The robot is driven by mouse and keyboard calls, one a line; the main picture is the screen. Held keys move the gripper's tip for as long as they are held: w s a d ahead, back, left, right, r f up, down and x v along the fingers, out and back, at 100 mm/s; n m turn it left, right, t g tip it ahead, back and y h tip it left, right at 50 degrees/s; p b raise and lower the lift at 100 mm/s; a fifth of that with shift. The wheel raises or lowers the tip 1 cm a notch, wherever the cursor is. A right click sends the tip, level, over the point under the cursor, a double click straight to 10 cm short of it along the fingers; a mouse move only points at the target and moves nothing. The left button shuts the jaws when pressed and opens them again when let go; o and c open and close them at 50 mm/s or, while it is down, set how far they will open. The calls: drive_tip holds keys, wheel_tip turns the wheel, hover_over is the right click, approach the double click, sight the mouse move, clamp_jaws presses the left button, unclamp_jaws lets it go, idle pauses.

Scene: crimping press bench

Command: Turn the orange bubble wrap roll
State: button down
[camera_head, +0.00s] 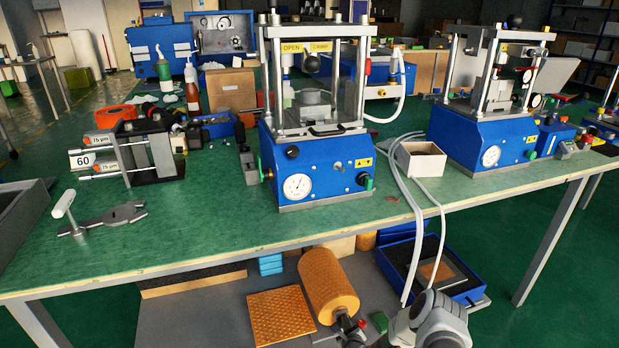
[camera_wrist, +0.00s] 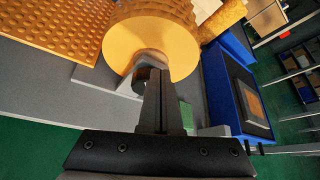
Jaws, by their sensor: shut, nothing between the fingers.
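The orange bubble wrap roll (camera_head: 328,285) lies on the grey lower shelf under the bench, its near end towards my gripper. In the wrist view its round end face (camera_wrist: 150,38) fills the upper middle. My gripper (camera_head: 350,326) is at the near end of the roll. In the wrist view the fingers (camera_wrist: 152,82) are shut and empty, in front of the lower part of the end face. I cannot tell whether they touch it. They hide part of that end.
A flat orange bubble sheet (camera_head: 281,316) lies left of the roll. A blue tray (camera_head: 470,292) stands to the right and a small green block (camera_head: 380,322) beside the gripper. The bench top (camera_head: 230,225) with presses is above; its front edge overhangs the shelf.

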drive_tip(key=shift+r, duration=0.1)
idle(0.4)
drive_tip(key=s+d+p, duration=0.1)
drive_tip(key=s+p, duration=0.1)
drive_tip(key=s, duration=0.3)
drive_tip(key=shift+s+d+r, duration=0.3)
drive_tip(key=shift+s+d, duration=0.05)
drive_tip(key=shift+s, duration=0.05)
